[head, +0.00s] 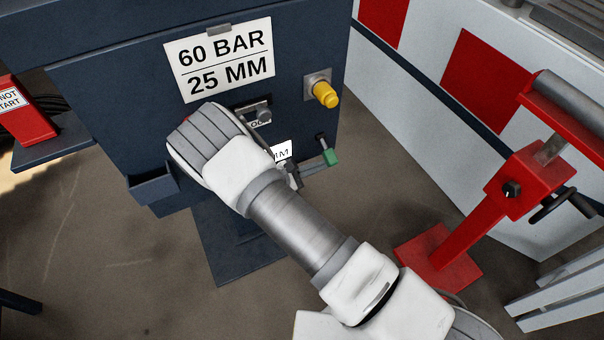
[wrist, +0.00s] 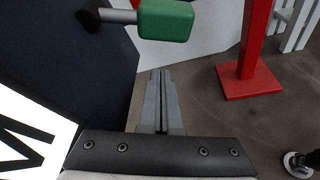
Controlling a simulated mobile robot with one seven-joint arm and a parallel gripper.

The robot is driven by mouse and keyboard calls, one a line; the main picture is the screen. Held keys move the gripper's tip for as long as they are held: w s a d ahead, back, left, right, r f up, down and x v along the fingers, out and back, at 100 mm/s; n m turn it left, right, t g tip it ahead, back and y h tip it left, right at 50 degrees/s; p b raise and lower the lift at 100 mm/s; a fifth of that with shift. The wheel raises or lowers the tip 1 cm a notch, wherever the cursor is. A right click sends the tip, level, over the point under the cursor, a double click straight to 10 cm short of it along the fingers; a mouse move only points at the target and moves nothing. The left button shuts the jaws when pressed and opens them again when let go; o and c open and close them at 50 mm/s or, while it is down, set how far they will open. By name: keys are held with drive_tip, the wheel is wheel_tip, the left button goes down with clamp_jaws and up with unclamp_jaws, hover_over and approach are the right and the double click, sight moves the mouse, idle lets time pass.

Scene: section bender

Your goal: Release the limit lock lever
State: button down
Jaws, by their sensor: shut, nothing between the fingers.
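A lever with a green grip (head: 331,157) sticks out from the lower right of the dark blue machine front. Its dark pivot end and metal rod also show beside the green grip (wrist: 167,20) at the top of the wrist view. No readable label names it as the limit lock lever. My gripper (head: 319,166) is shut and empty, its grey fingers reaching to just below the green grip in the head view. In the wrist view the fingertips (wrist: 160,75) point toward the grip, with a visible gap in the picture. Whether they touch is unclear.
The machine panel carries a "60 BAR 25 MM" sign (head: 221,60), a yellow knob (head: 326,94) and a metal latch (head: 262,115). My arm partly hides smaller labels. A red stand (head: 470,225) stands on open floor at right, before a white-and-red wall (head: 420,110).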

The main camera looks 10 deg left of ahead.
sight(326, 160)
drive_tip(key=shift+s+d+r, duration=0.1)
drive_tip(key=shift+s+r, duration=0.15)
drive_tip(key=shift+r, duration=0.4)
drive_tip(key=shift+s+d+r, duration=0.15)
drive_tip(key=shift+s+r, duration=0.1)
drive_tip(key=shift+r, duration=0.35)
drive_tip(key=shift+s+d+r, duration=0.1)
drive_tip(key=shift+s+r, duration=0.15)
drive_tip(key=shift+r, duration=0.4)
drive_tip(key=shift+s+d+r+n+p, duration=0.15)
drive_tip(key=shift+r+n+p, duration=0.15)
drive_tip(key=shift+n+p, duration=0.15)
drive_tip(key=p, duration=0.1)
drive_tip(key=r+n+g+p, duration=0.1)
drive_tip(key=r+n+p, duration=0.1)
drive_tip(key=shift+s+d+g+h, duration=0.25)
drive_tip(key=shift+s+g+h, duration=0.05)
drive_tip(key=shift+s+h, duration=0.1)
drive_tip(key=r+n+p, duration=0.1)
drive_tip(key=r+n+g+h+p, duration=0.1)
drive_tip(key=n, duration=0.1)
drive_tip(key=shift+s+d+r+g+p, duration=0.1)
drive_tip(key=shift+s+d+g+p, duration=0.1)
drive_tip(key=shift+g+p, duration=0.15)
drive_tip(key=shift+r+n, duration=0.15)
drive_tip(key=shift+n, duration=0.2)
drive_tip(key=shift+r, duration=0.2)
drive_tip(key=shift+w+a+r+p, duration=0.15)
drive_tip(key=shift+r+p, duration=0.15)
drive_tip(key=shift+p, duration=0.05)
